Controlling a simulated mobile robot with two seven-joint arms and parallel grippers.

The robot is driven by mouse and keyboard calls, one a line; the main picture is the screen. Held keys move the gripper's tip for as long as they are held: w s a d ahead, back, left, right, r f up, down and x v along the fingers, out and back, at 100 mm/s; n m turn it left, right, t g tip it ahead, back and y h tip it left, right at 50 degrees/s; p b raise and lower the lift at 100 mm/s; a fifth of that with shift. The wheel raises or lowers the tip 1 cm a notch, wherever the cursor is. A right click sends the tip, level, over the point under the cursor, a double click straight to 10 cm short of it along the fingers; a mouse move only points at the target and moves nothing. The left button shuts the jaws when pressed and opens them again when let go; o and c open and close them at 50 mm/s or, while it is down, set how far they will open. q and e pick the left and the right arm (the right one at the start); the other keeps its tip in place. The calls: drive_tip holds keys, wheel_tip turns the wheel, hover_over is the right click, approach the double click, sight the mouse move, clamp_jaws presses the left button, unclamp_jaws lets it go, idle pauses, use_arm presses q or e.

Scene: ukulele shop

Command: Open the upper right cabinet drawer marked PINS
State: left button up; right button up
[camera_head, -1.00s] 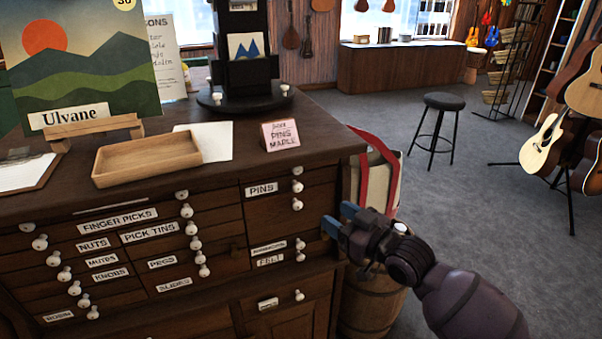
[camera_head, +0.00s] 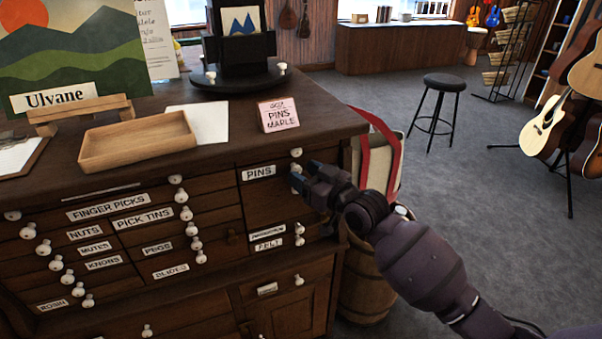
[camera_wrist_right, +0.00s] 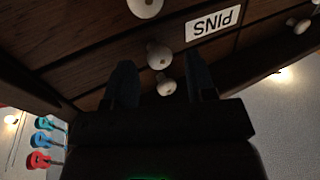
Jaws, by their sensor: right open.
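The dark wooden drawer marked PINS (camera_head: 268,200) is at the upper right of the cabinet, and it looks shut. Its white label (camera_head: 259,173) also shows upside down in the wrist view (camera_wrist_right: 212,22). A white knob (camera_head: 296,153) shows above my right gripper (camera_head: 303,178), which is close to the drawer front and partly hides another knob. In the wrist view my right gripper is open, and white knobs (camera_wrist_right: 160,55) appear between its two dark fingers. I cannot tell whether the fingers touch a knob. My left gripper is not in view.
A wooden tray (camera_head: 138,142), a pink PINS MAPLE card (camera_head: 279,114) and a black display stand (camera_head: 240,75) are on the cabinet top. Right of the cabinet stand a barrel (camera_head: 366,285) and a bag with red straps (camera_head: 398,165). A stool (camera_head: 444,83) stands on open floor behind.

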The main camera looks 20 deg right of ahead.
drive_tip(key=shift+w+a, duration=0.3)
drive_tip(key=shift+w, duration=0.25)
drive_tip(key=shift+c, duration=0.5)
clamp_jaws()
